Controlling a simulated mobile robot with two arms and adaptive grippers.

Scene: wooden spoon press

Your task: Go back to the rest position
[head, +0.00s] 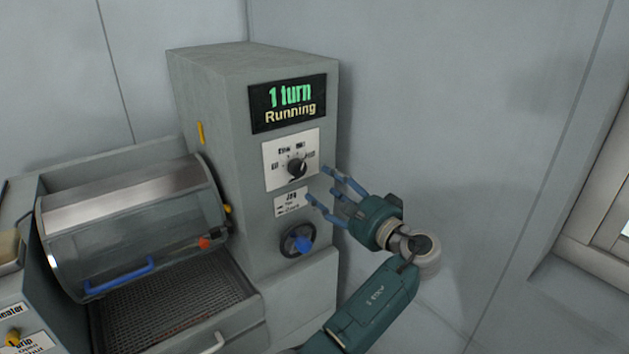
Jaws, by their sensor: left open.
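My left gripper (318,184) is open and empty, with its blue fingers pointing left toward the front of the grey control cabinet (215,120). Its fingertips are just right of the black dial (297,167) and the small white label (291,201). I cannot tell whether they touch the panel. The display (289,104) reads "1 turn" and "Running". A blue knob (303,245) sits lower on the cabinet, below the gripper. My right gripper is not in view.
A grey drum with a metal lid (130,225) and blue handle (120,276) stands left of the cabinet, above a mesh tray (165,305). A yellow knob (14,338) is at the lower left. A window frame (605,215) is at the right. Room right of my arm looks free.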

